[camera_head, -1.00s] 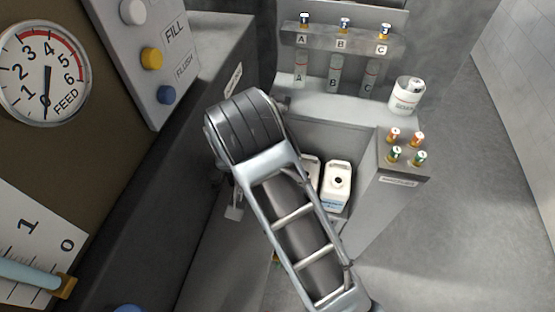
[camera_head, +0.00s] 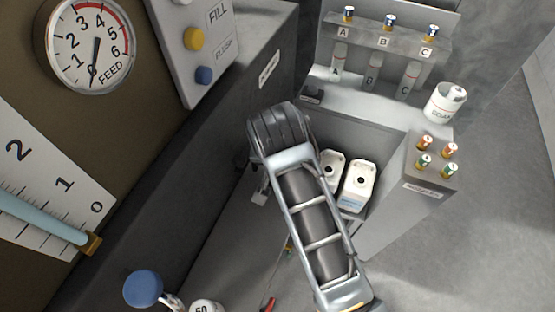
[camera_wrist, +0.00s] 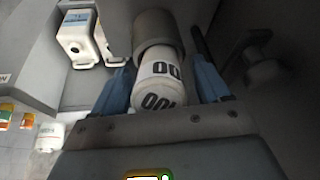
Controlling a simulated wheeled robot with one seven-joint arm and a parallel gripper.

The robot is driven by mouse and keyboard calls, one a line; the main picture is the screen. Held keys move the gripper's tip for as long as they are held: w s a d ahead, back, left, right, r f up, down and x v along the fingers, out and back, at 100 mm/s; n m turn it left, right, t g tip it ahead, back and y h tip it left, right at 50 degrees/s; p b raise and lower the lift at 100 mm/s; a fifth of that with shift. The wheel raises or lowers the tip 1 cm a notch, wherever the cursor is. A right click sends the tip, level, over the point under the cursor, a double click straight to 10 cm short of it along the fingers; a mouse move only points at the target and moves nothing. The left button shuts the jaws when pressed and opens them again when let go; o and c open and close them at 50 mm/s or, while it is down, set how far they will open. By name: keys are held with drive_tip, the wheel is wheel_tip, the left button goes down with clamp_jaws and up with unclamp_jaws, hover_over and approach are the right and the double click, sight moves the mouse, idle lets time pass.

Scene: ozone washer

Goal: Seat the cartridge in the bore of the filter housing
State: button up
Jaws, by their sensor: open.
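The white cartridge (camera_wrist: 160,88), with black digits ending in "00", stands out of a grey cylinder that looks like the filter housing (camera_wrist: 155,27) in the wrist view. Its far end appears to be inside the housing's mouth; how deep it sits is hidden. My gripper (camera_wrist: 164,84) is open, with one blue finger on each side of the cartridge. A dark gap shows at the right finger; the left finger is close to the cartridge. In the head view my arm hides the gripper, cartridge and housing.
White jugs (camera_head: 358,188) stand in a recess, also seen in the wrist view (camera_wrist: 78,38). A soap tub (camera_head: 445,104) and several small capped vials (camera_head: 437,158) stand to the right. A white item marked 50 (camera_head: 205,305) and a blue knob (camera_head: 143,288) are at the lower left.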

drive_tip(key=c, duration=1.2)
drive_tip(key=shift+r, duration=0.15)
wheel_tip(320, 180, up, 4)
drive_tip(key=shift+r, duration=0.1)
drive_tip(key=s+d+r, duration=0.2)
drive_tip(key=d, duration=0.1)
drive_tip(key=s+d+r, duration=0.2)
drive_tip(key=d, duration=0.1)
drive_tip(key=s+d+r, duration=0.2)
drive_tip(key=d, duration=0.1)
drive_tip(key=shift+s+d+r+b, duration=0.2)
drive_tip(key=shift+d+r+b, duration=0.1)
drive_tip(key=shift+d+b, duration=0.1)
